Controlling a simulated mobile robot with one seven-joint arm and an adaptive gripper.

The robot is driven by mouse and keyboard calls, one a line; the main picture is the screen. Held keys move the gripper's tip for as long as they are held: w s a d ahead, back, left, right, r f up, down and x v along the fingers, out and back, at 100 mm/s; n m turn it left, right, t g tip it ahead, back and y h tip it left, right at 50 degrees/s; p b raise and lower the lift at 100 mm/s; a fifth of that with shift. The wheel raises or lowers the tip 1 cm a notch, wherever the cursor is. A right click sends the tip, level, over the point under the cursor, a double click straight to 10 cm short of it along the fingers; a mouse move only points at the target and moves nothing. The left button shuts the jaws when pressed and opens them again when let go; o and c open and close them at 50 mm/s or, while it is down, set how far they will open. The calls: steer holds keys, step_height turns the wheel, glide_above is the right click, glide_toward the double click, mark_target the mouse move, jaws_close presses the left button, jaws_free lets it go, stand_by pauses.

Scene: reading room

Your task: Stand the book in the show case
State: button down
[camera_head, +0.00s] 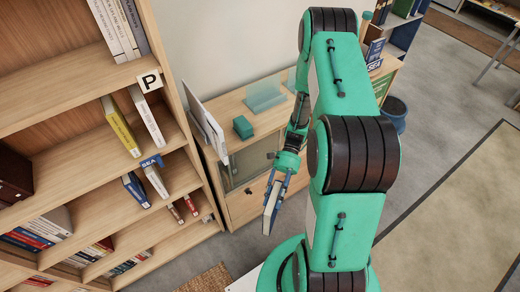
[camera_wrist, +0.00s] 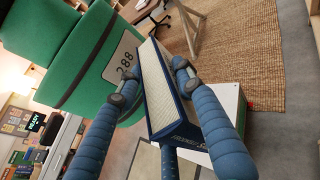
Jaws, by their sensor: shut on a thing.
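My gripper (camera_head: 277,182) is shut on a book (camera_head: 270,212), which hangs below the fingers in front of the low cabinet. In the wrist view my gripper (camera_wrist: 152,84) has one finger on each side of the book (camera_wrist: 158,100). Its pale page edges face the camera, its cover is dark blue, and part of a title shows at the lower end. The show case appears to be the glass-fronted part (camera_head: 240,168) of the low wooden cabinet. My forearm and gripper hide its right part. I cannot tell whether its front is open.
A green box (camera_head: 243,127) and a clear stand (camera_head: 264,97) are on the cabinet top. A tall bookshelf (camera_head: 95,130) fills the left. White panels (camera_head: 207,127) lean between shelf and cabinet. A dark bin (camera_head: 393,113) stands behind my arm. Open floor lies right.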

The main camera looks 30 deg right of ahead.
steer(key=w+d+r+m+t+y+p, duration=0.1)
steer(key=w+d+r+m+t+y, duration=0.15)
steer(key=w+d+m+t, duration=1)
steer(key=w+d+r+m+t+h, duration=0.1)
steer(key=d+m+t+h, duration=0.35)
steer(key=d, duration=0.75)
steer(key=w+d+r+m+t+h, duration=0.15)
steer(key=d+m+t+h, duration=0.3)
steer(key=d, duration=0.75)
steer(key=w+d+f+m+t+h+b, duration=0.2)
steer(key=w+d+f+m+h+b, duration=0.25)
steer(key=d+f, duration=0.7)
steer(key=w+a+f+b, duration=0.3)
steer(key=w+f, duration=0.2)
steer(key=f, duration=0.3)
steer(key=shift+w+a+n+h+b, duration=0.15)
steer(key=shift+a+n+h+b, duration=0.15)
steer(key=shift+f, duration=0.1)
